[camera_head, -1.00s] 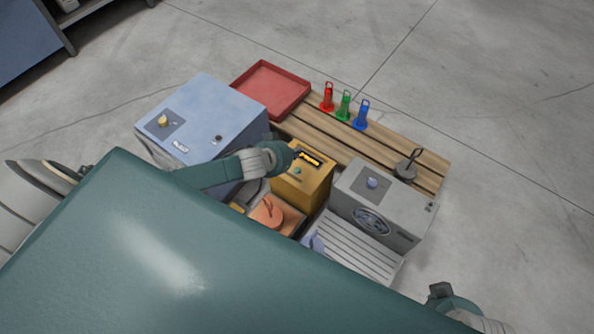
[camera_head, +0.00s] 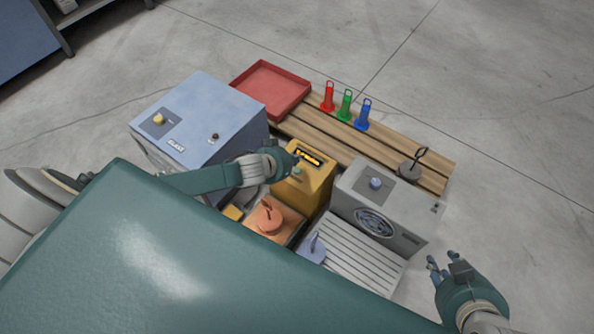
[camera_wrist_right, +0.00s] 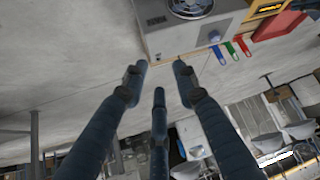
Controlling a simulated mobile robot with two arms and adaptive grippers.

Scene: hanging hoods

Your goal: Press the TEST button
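A yellow box (camera_head: 305,188) with a dark display bearing yellow marks (camera_head: 308,156) stands at the middle of the wooden slats. A small greenish button (camera_head: 297,170) is on its top face; no TEST label can be read. My left gripper (camera_head: 286,160) is at the left edge of the yellow box, beside the button. Its fingers are small and partly hidden, so I cannot tell whether they touch the box. My right gripper (camera_head: 447,268) is at the lower right, apart from everything. In the right wrist view its fingers (camera_wrist_right: 160,72) are spread and empty.
A blue box with a yellow knob (camera_head: 200,118) stands left, a grey box with a round fan (camera_head: 390,203) right. A red tray (camera_head: 270,88) and red, green and blue tags (camera_head: 346,106) are behind. An orange lidded piece (camera_head: 268,217) is in front. Floor at right is clear.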

